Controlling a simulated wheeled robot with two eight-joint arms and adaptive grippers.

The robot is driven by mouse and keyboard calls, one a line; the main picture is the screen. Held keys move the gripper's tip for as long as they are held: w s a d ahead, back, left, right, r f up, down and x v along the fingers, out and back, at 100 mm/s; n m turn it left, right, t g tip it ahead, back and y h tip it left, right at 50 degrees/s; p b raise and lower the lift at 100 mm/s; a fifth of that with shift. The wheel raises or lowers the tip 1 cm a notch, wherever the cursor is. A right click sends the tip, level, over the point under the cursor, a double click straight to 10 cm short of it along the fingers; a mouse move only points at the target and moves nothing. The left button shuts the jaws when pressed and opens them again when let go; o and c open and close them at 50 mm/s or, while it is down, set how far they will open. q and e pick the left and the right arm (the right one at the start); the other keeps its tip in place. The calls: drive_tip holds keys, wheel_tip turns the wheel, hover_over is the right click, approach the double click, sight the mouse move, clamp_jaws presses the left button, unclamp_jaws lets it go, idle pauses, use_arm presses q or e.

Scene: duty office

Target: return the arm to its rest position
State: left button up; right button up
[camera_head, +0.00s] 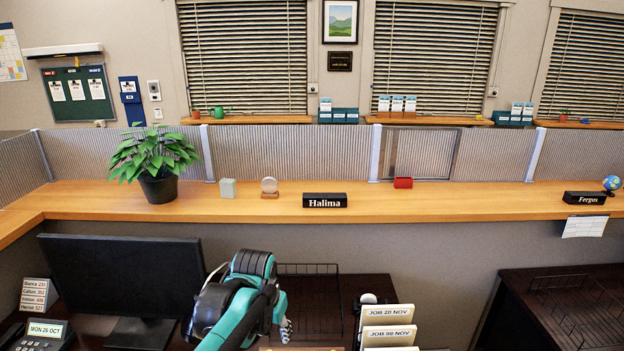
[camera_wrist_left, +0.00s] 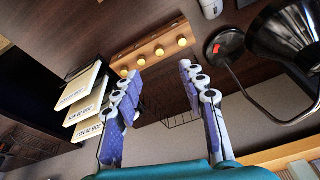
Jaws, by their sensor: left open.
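My left arm (camera_head: 245,300), teal and black, is bent over the dark desk in the lower middle of the head view. My left gripper (camera_wrist_left: 160,78) shows in the wrist view with its two purple-and-white fingers spread apart and nothing between them. In the head view, only a little of its fingers (camera_head: 286,330) shows past the teal link. My right arm and gripper are in neither view.
A black monitor (camera_head: 120,285) stands left of the arm. A wire tray (camera_head: 308,284) lies behind it, and job cards (camera_head: 388,335) stand to its right. A lamp (camera_wrist_left: 227,45) shows in the wrist view. The wooden counter (camera_head: 400,205) above holds a plant (camera_head: 157,185) and nameplates.

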use_arm(q)
drive_tip(key=s+a+f+n+t, duration=0.1)
drive_tip(key=s+a, duration=0.3)
drive_tip(key=s, duration=0.4)
drive_tip(key=s+a+f+n+t, duration=0.1)
drive_tip(key=s+a+n+t, duration=0.1)
drive_tip(key=s, duration=0.7)
drive_tip(key=a+t, duration=0.1)
drive_tip(key=a, duration=0.1)
drive_tip(key=shift+a+f, duration=0.25)
drive_tip(key=shift+a, duration=0.1)
